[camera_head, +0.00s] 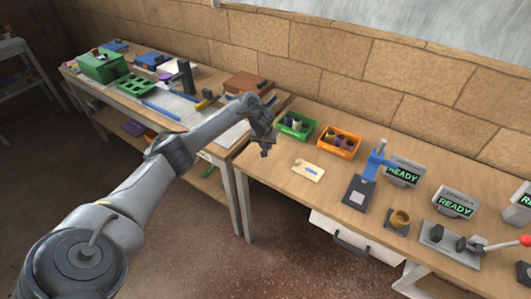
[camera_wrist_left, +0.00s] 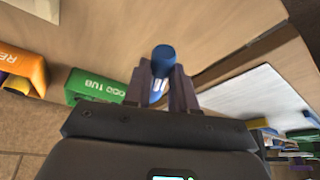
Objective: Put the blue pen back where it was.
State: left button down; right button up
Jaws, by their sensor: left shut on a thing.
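My left gripper (camera_head: 265,148) hangs at the gap between the left and right tables, near the left end of the right table. In the left wrist view the gripper (camera_wrist_left: 161,82) is shut on the blue pen (camera_wrist_left: 163,56). The pen's round blue end points out between the fingers, and the rest is partly hidden by them. I cannot make the pen out in the head view. My right gripper is not in view.
A green bin (camera_head: 296,125) and an orange bin (camera_head: 338,141) stand right of my gripper. A small beige tray (camera_head: 303,165) with a blue mark lies in front of them. A blue press (camera_head: 371,163) stands farther right. A green rack (camera_head: 134,87) is on the left table.

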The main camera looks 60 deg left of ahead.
pick_arm(q)
jog(key=shift+s+f+b, duration=0.1)
jog(key=shift+f+b, duration=0.7)
jog(key=shift+f, duration=1.3)
jog(key=shift+a, duration=0.1)
jog(key=c, duration=0.9)
grip_release()
jog(key=shift+f, duration=0.1)
